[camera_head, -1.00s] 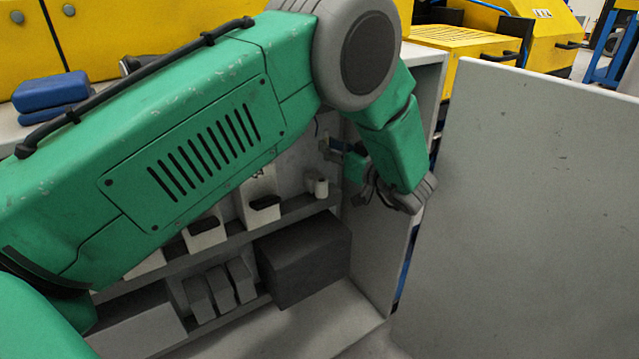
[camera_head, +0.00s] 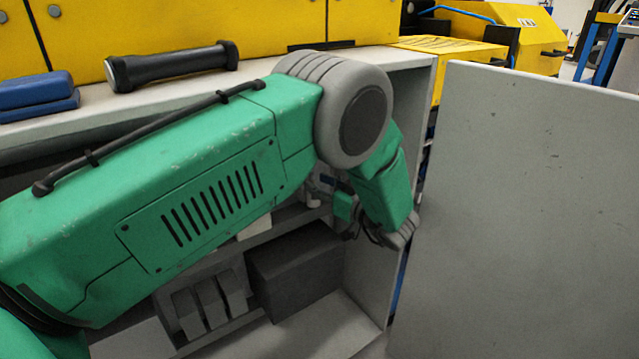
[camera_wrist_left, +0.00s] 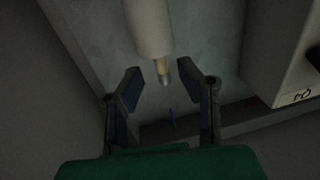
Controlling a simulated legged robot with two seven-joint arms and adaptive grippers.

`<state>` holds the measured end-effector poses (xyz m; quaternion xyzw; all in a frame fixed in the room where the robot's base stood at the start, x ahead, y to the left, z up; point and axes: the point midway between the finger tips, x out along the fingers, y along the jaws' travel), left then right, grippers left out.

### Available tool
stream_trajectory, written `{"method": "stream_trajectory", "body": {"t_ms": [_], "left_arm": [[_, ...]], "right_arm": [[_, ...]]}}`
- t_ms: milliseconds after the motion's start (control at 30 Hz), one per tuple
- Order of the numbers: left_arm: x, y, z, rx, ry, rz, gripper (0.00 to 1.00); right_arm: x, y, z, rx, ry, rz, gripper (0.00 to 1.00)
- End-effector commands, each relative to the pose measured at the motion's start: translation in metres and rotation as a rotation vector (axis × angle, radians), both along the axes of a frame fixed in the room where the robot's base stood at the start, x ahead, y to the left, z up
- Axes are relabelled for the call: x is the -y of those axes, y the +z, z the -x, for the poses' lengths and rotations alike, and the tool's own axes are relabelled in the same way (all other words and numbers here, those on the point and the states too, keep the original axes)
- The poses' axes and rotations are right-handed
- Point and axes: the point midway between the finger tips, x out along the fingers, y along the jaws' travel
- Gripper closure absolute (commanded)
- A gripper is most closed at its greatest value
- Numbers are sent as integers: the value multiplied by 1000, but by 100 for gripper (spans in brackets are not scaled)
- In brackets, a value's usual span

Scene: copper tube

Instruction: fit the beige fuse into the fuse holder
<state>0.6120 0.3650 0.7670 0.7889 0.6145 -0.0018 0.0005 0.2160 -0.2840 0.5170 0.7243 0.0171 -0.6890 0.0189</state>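My right gripper is not in view.
The grey cabinet (camera_head: 365,287) has a dark box (camera_head: 297,272) and several grey blocks (camera_head: 209,303) on its lower level. A large grey panel (camera_head: 540,220) stands at the right. A black cylindrical tool (camera_head: 172,67) and blue cases (camera_head: 38,96) lie on top.

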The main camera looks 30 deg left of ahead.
Motion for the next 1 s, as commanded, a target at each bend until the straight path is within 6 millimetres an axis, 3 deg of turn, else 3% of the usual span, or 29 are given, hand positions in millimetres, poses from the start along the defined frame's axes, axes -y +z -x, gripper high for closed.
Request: {"method": "stream_trajectory", "body": {"t_ms": [267, 700, 1000], "left_arm": [[4, 1, 1, 0, 0, -1, 68], [87, 2, 21, 1, -1, -3, 68], [113, 1, 29, 0, 2, -2, 68]], "right_arm": [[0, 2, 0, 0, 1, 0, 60], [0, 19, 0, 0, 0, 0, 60], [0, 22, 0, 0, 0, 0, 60]]}}
